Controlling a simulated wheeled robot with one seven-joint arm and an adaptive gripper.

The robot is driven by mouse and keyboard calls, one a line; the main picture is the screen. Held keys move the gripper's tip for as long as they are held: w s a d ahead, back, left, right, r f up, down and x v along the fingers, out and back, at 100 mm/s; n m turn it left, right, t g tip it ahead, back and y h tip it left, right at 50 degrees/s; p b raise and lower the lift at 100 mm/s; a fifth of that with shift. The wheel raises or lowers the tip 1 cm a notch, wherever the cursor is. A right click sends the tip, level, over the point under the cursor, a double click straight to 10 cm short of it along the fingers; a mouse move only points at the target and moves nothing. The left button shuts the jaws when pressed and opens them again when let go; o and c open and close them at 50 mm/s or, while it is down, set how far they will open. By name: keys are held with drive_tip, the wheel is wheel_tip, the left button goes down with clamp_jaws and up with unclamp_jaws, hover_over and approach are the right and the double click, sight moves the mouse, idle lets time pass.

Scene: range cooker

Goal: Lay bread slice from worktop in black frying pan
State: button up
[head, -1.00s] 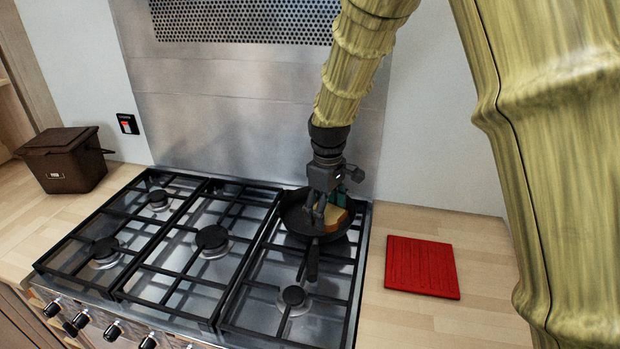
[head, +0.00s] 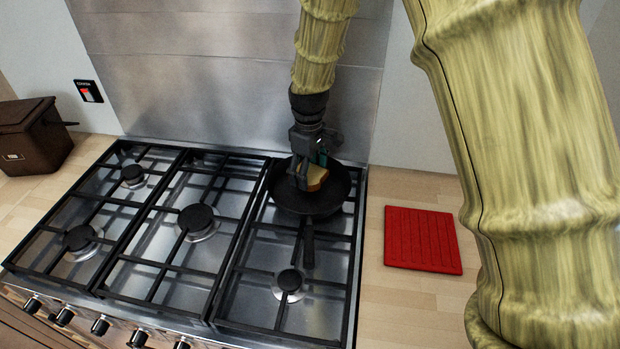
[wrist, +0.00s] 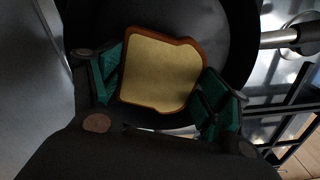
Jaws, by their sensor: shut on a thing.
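The bread slice (head: 314,177) has a pale face and a brown crust. In the wrist view the bread slice (wrist: 160,72) sits between the green pads of my gripper (wrist: 160,85), which is shut on it. In the head view my gripper (head: 308,176) points down over the black frying pan (head: 338,196), which stands on the back right burner with its handle toward the front. The slice is within the pan's outline; I cannot tell whether it touches the pan floor. The pan (wrist: 225,40) lies behind the slice in the wrist view.
The range cooker (head: 190,222) has black grates and several bare burners. A red ridged board (head: 422,239) lies on the worktop to the right. A brown lidded bin (head: 33,137) stands at far left. A steel splashback (head: 190,85) rises close behind the pan.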

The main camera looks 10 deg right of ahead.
sight(310, 174)
drive_tip(key=shift+s+d+f, duration=0.1)
drive_tip(key=shift+s+f, duration=0.1)
drive_tip(key=shift+s, duration=0.1)
drive_tip(key=shift+w+f+p, duration=0.1)
drive_tip(key=shift+f+p, duration=0.55)
drive_tip(key=shift+f, duration=1.15)
drive_tip(key=shift+f, duration=0.1)
drive_tip(key=o, duration=0.9)
drive_tip(key=shift+o, duration=0.2)
drive_tip(key=shift+r+b, duration=1.95)
drive_tip(key=shift+r, duration=4.15)
